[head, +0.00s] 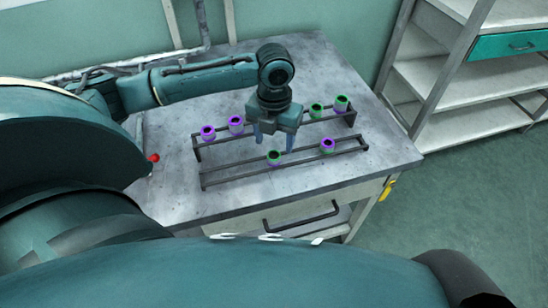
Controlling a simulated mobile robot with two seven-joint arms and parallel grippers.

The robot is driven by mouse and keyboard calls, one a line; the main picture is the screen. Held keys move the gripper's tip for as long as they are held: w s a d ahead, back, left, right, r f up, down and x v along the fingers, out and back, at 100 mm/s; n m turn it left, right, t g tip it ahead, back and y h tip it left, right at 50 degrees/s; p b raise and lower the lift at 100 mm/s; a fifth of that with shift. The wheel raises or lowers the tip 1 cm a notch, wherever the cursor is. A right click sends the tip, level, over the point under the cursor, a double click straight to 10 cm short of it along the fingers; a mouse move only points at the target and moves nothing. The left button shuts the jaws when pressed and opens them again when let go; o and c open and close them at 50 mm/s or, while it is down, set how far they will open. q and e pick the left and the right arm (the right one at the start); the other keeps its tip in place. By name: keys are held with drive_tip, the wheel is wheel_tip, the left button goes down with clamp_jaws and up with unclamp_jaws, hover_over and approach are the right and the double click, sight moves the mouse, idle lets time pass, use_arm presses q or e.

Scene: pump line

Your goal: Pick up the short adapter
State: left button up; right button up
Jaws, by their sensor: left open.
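Several small ring-like fittings in purple and green sit in two dark rail racks on the grey table; I cannot tell for sure which is the short adapter. In the front rack (235,180) are a green fitting (274,158) and a purple and green one (327,146). In the rear rack (197,150) are two purple ones (208,132) (236,124) at left and two mostly green ones (316,110) (341,103) at right. My left gripper (274,143) points down, open, with its fingers just behind the front green fitting in the picture. Nothing shows between the fingers. My right gripper is not in view.
The table (400,155) has bare top around the racks. A small red knob (154,158) is at its left edge, and a drawer with a dark handle (300,218) is at its front. A grey shelf unit (455,90) stands at right, with open floor before it.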

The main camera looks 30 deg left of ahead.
use_arm(q)
drive_tip(key=shift+w+a+f, duration=0.1)
drive_tip(key=shift+w+f, duration=0.05)
drive_tip(key=shift+f, duration=1.2)
drive_tip(key=shift+w+a+f, duration=0.1)
drive_tip(key=shift+f, duration=1.25)
drive_tip(key=shift+c, duration=0.5)
drive_tip(key=c, duration=1)
